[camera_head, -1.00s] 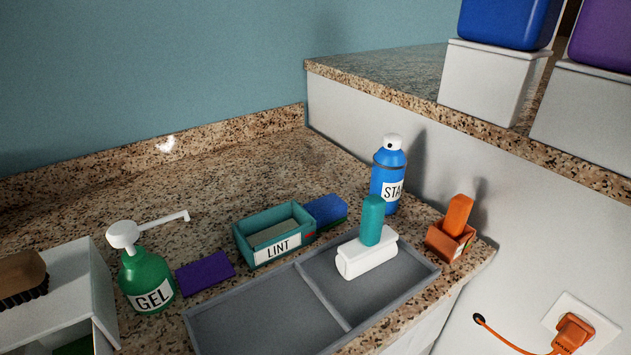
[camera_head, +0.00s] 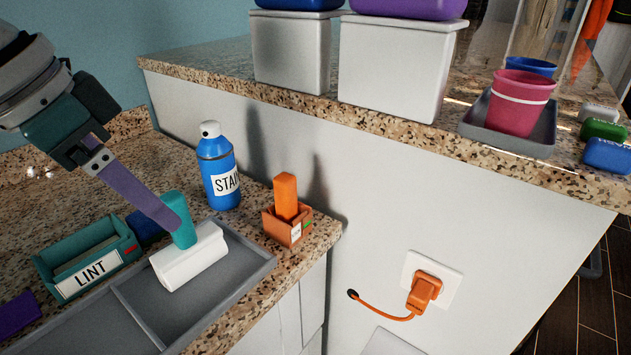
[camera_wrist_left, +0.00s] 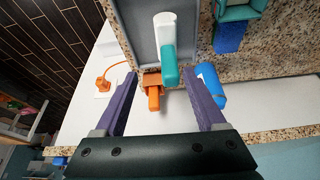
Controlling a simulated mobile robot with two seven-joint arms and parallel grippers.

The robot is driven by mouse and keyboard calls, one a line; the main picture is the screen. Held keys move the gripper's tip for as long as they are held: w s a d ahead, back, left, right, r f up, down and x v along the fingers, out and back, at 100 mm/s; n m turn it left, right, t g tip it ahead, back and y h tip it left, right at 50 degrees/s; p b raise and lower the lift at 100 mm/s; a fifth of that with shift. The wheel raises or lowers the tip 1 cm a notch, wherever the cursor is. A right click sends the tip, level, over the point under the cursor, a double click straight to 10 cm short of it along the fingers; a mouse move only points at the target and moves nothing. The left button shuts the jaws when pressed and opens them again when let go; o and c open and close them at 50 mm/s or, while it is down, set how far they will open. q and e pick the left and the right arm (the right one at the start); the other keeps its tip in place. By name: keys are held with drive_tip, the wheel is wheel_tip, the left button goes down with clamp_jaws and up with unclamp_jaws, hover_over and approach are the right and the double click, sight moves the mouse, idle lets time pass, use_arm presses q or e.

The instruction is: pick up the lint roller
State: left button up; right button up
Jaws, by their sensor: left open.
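The lint roller stands in the right compartment of the grey divided tray (camera_head: 220,300). Its white roller (camera_head: 188,262) lies at the bottom and its teal handle (camera_head: 180,218) points up; it also shows in the left wrist view (camera_wrist_left: 168,65). My left gripper (camera_head: 165,212) is open, its purple fingers reaching down from the upper left to beside the handle. In the left wrist view my left gripper (camera_wrist_left: 162,80) has its fingertips apart on either side of the handle's end, with nothing held. Whether they touch it I cannot tell. My right gripper is not in view.
A teal LINT box (camera_head: 85,262) stands left of the roller. A blue spray can (camera_head: 218,172) stands behind it, and an orange box with an orange block (camera_head: 287,212) to its right. A raised counter (camera_head: 400,130) holds bins and a pink cup (camera_head: 512,102).

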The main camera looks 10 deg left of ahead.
sight(191, 229)
use_arm(q)
drive_tip(key=x, duration=0.4)
drive_tip(key=shift+w+a, duration=0.2)
drive_tip(key=shift+w, duration=0.15)
drive_tip(key=x, duration=0.3)
drive_tip(key=b+x, duration=0.1)
drive_tip(key=x, duration=0.1)
drive_tip(key=shift+w+a+f, duration=0.15)
drive_tip(key=shift+w+a, duration=0.05)
drive_tip(key=shift+w, duration=0.1)
clamp_jaws()
